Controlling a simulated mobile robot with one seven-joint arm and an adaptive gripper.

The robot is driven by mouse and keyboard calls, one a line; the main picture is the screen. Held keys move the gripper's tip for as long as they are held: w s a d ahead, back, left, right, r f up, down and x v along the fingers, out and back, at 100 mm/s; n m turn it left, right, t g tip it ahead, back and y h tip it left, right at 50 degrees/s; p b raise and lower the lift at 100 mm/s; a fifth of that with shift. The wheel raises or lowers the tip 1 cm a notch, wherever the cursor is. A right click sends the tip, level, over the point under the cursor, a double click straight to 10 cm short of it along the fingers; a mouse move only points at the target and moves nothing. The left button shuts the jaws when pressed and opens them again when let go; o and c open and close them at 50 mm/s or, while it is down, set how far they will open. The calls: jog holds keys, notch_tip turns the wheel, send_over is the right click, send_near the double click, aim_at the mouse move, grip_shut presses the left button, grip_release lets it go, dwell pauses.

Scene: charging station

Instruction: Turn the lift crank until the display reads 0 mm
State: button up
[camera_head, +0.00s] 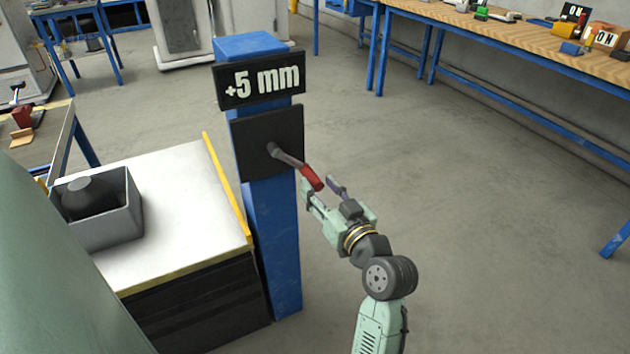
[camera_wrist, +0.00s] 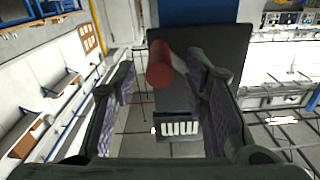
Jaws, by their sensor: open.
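The lift crank (camera_head: 287,158) is a grey arm with a red handle (camera_head: 313,178), mounted on a black plate (camera_head: 252,132) on a blue post (camera_head: 272,240). Its arm points down and to the right in the head view. The display (camera_head: 261,80) above it reads +5 mm. My gripper (camera_head: 322,192) is open at the handle's end. In the wrist view the red handle (camera_wrist: 160,68) shows between the two spread fingers (camera_wrist: 163,85), nearer the left one. I cannot tell whether either finger touches it.
A white-topped lift table (camera_head: 180,205) with yellow edging stands left of the post and carries a grey bin (camera_head: 105,220) with a dark round object in it. A wooden workbench (camera_head: 480,30) runs along the back right. The floor right of the post is clear.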

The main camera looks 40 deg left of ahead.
jog(key=v, duration=0.9)
jog(key=shift+a, duration=0.1)
